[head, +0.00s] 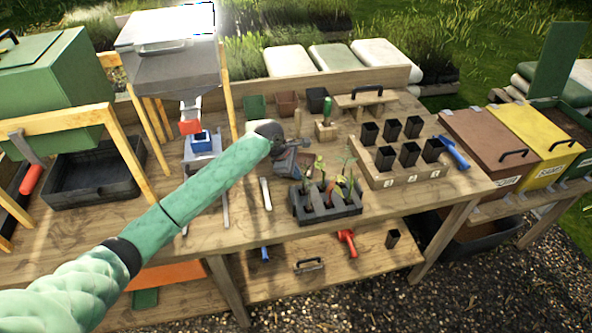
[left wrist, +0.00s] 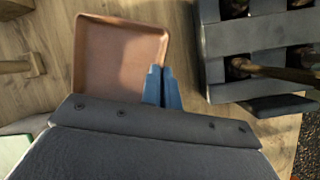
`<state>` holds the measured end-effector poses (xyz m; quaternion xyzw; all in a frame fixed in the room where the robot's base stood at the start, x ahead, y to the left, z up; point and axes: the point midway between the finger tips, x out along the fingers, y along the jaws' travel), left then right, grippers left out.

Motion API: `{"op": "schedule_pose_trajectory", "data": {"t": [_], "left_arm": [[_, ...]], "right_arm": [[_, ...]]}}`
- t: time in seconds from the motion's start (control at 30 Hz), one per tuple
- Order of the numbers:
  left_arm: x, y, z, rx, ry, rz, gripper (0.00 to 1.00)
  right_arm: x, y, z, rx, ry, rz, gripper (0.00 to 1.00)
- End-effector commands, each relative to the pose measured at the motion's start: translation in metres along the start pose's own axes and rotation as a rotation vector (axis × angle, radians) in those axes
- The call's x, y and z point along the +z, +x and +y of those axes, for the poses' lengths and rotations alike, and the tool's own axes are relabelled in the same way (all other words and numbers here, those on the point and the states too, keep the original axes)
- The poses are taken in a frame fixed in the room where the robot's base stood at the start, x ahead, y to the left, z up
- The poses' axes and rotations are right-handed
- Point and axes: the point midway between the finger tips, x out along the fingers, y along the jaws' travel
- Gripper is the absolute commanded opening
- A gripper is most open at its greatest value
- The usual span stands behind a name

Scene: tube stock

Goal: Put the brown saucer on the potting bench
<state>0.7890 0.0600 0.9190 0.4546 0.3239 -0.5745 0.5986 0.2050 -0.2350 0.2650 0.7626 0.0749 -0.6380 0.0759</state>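The brown saucer (left wrist: 118,52) is a square, shallow tray with a raised rim, seen in the left wrist view over the wooden bench top. My left gripper (left wrist: 161,86) has its two blue-grey fingers close together, one on each side of the saucer's right rim near the lower corner; it appears shut on that rim. I cannot tell whether the saucer touches the wood. My right gripper is not in view.
The dark seedling tray (head: 330,208) stands close to my left gripper, and also shows in the left wrist view (left wrist: 250,38). A wooden rack with black pots (head: 372,178) stands to the right. A pale-handled tool (head: 266,194) lies to the left.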

Motion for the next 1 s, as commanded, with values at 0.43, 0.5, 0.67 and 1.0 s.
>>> {"op": "schedule_pose_trajectory", "data": {"t": [0.43,0.5,0.67,1.0], "left_arm": [[-0.0010,0.0025,-0.0001,0.001,-0.001,0.000,0.00],[-0.0014,0.0032,-0.0001,0.001,0.000,0.000,0.09],[-0.0014,0.0032,-0.0002,0.001,0.000,0.000,0.24],[-0.0014,0.0028,-0.0001,0.001,0.000,0.000,0.24]], "right_arm": [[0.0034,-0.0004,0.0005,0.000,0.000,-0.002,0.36],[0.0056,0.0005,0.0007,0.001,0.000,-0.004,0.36],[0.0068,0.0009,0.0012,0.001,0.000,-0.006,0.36],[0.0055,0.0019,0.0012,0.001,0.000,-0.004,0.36]]}}
